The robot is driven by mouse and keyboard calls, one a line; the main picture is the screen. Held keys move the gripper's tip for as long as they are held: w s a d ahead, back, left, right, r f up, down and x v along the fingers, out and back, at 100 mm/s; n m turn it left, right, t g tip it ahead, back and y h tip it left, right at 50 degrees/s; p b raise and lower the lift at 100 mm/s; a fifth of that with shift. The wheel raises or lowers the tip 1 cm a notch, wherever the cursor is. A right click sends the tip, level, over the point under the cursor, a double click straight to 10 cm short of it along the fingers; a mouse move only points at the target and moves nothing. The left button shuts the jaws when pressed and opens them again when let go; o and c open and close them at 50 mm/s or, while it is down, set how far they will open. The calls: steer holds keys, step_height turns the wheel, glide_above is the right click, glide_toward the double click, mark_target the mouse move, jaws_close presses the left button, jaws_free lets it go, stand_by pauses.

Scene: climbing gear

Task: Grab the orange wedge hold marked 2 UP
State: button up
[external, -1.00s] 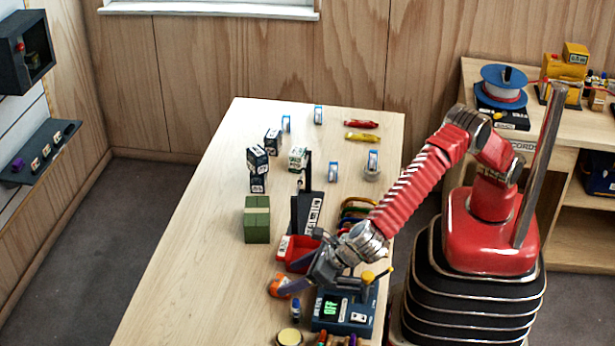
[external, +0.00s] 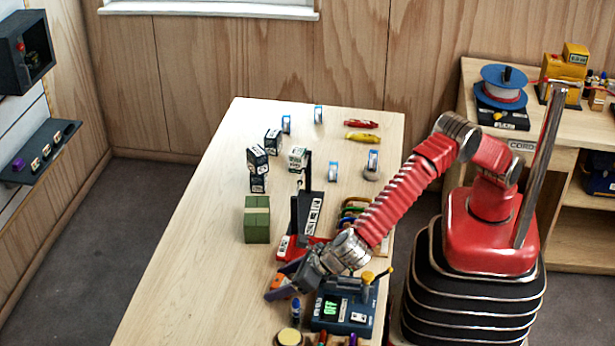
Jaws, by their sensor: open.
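Whether the fingers touch the hold cannot be told.
A blue device with a green display (external: 343,311) stands close to the right of my gripper. A red tray (external: 290,246) is just behind it. A green block (external: 257,220) stands further back. A small blue bottle (external: 295,311) and a round yellowish-topped item (external: 289,338) are in front.

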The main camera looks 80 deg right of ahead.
steer(key=shift+c, duration=0.3)
steer(key=c, duration=1.1)
